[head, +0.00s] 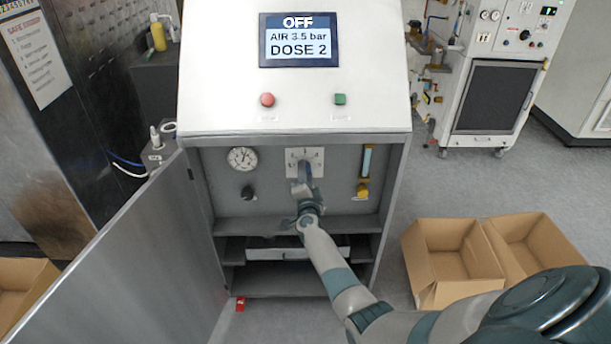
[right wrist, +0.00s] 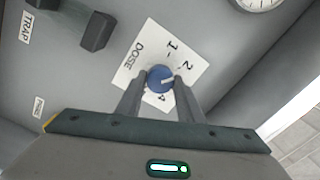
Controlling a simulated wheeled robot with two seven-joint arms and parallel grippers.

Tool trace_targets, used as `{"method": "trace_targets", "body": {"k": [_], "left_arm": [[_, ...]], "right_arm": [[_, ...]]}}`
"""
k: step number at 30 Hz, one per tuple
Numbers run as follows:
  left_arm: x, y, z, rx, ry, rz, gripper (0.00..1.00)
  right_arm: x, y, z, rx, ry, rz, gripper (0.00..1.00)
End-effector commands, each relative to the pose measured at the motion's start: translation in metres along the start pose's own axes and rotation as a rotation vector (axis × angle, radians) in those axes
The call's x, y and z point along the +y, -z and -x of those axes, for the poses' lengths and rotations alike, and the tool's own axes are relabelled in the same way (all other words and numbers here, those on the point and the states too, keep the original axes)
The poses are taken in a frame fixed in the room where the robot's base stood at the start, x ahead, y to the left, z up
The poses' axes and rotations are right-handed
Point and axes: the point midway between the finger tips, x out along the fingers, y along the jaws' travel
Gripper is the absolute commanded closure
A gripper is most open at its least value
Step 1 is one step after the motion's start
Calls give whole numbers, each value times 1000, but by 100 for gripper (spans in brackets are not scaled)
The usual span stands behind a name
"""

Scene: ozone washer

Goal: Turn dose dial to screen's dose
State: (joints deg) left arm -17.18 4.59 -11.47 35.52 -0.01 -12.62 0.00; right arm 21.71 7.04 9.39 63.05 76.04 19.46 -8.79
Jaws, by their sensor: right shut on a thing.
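The screen (head: 298,40) on the sloped panel reads OFF, AIR 3.5 bar and DOSE 2. The dose dial is a round blue knob (right wrist: 160,78) on a white plate (right wrist: 135,70) marked DOSE, with 1, 2 and 4 readable. A white pointer line on the knob points toward the right finger, below the 2. Any mark behind that finger is hidden. My right gripper (right wrist: 160,84) is shut on the knob, one finger on each side. In the head view this gripper (head: 304,188) covers part of the dial plate (head: 316,156). My left gripper is not in view.
A pressure gauge (head: 242,159) and a black knob (head: 247,192) are left of the dial; a flow tube (head: 367,160) with a yellow knob (head: 362,190) is right. The open cabinet door (head: 130,270) stands at the left. Cardboard boxes (head: 450,262) lie on the floor right.

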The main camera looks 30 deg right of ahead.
Motion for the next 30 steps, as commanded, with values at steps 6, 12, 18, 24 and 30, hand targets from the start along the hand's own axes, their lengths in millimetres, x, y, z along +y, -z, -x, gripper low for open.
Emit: {"method": "trace_targets", "body": {"k": [6, 12, 18, 24, 30], "left_arm": [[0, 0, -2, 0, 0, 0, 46], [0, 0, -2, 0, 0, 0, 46], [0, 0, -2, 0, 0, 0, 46], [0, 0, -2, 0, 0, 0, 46], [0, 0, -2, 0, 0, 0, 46]], "right_arm": [[2, -1, 1, 1, -2, -50, 89], [2, -1, 1, 1, -2, -56, 89], [2, -1, 1, 1, -2, -55, 64], [1, -1, 1, 1, -1, -55, 48], [0, 0, 1, 1, 0, -55, 48]]}}
